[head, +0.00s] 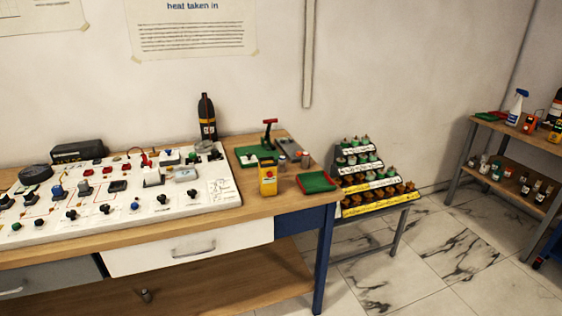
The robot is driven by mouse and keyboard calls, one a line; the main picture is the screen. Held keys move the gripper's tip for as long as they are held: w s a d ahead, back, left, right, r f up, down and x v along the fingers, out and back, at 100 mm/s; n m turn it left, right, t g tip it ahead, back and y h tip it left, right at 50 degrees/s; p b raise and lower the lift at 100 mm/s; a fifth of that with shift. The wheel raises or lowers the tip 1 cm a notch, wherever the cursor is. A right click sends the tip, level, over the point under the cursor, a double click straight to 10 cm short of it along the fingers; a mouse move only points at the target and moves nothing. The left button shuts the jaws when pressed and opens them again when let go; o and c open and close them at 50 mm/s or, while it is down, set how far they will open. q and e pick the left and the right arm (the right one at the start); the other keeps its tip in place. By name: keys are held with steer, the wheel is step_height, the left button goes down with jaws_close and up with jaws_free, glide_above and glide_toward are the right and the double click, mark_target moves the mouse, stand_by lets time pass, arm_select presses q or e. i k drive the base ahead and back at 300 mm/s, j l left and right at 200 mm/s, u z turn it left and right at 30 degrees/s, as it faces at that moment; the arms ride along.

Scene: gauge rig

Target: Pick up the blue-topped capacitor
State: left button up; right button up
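On the white panel board (225,197) on the workbench, several parts show blue. A small blue knob (135,205) is near the front. I cannot tell which of these, if any, is the capacitor. A stepped rack (380,206) to the right of the bench holds several small parts with green, pale and orange-brown tops; no blue top is clear there. Neither of my grippers is in view.
The wooden bench (290,205) also holds a yellow box (267,178), a red-and-green tray (316,183), a green-based press (268,146) and a dark bottle (207,118). A shelf unit (515,133) stands at far right. Marble floor (440,270) is open between them.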

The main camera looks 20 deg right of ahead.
mark_target(282, 159)
steer(key=i+j+z, duration=0.15)
steer(key=i, duration=1.45)
